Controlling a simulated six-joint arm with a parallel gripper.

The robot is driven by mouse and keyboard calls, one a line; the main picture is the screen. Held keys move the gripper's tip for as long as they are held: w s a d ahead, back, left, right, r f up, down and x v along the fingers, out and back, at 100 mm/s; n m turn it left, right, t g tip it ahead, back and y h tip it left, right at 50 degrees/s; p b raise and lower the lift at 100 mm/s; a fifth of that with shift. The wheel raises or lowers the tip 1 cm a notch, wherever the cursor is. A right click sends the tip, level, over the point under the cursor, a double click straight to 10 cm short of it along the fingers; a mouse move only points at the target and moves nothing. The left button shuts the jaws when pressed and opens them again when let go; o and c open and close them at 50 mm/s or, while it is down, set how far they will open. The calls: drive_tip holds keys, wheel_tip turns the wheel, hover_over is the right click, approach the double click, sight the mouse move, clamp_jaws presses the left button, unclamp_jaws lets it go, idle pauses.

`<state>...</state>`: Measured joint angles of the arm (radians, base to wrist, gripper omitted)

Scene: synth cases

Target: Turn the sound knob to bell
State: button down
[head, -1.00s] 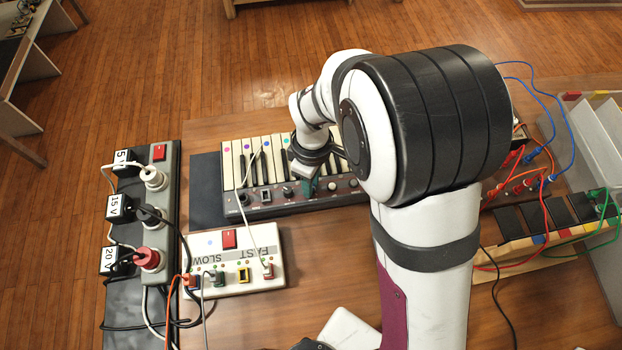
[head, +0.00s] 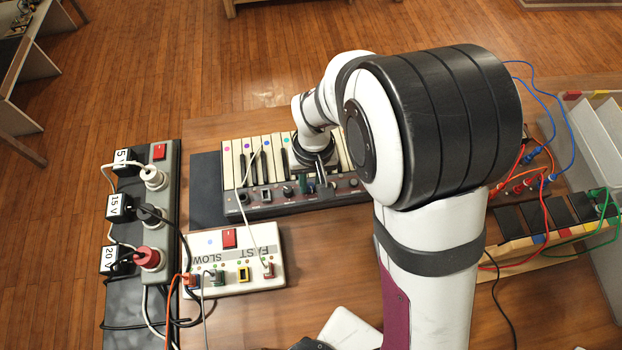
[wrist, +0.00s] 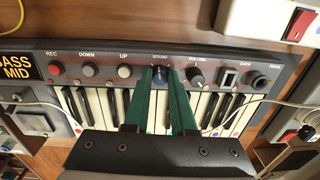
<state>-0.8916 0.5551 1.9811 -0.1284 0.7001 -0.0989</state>
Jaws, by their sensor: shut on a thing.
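The keyboard (head: 262,211) lies on the table in the head view, its control strip along the near side. In the wrist view the small dark blue sound knob (wrist: 160,76) sits on that strip under the SOUND label, between the UP button and the volume knob (wrist: 196,76). My gripper (wrist: 160,79) has its green fingers on both sides of the sound knob and is shut on it. In the head view my gripper (head: 310,183) is over the middle of the strip and hides most of the knob. The knob's pointer and the word bell are too small to read.
The UP (wrist: 124,71), DOWN (wrist: 88,71) and red REC (wrist: 56,69) buttons are close by. A white FAST/SLOW box (head: 215,285) stands near the keyboard with a cable (head: 243,215) crossing the keys. A power strip (head: 165,205) stands at left.

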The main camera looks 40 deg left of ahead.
sight(312, 188)
drive_tip(key=m, duration=0.5)
drive_tip(key=shift+m, duration=0.3)
drive_tip(key=m, duration=0.5)
drive_tip(key=shift+m, duration=0.4)
drive_tip(key=c, duration=1)
unclamp_jaws()
drive_tip(key=r, duration=1.5)
drive_tip(key=shift+s+d+r, duration=0.1)
drive_tip(key=shift+d+r, duration=0.1)
drive_tip(key=shift+r, duration=0.2)
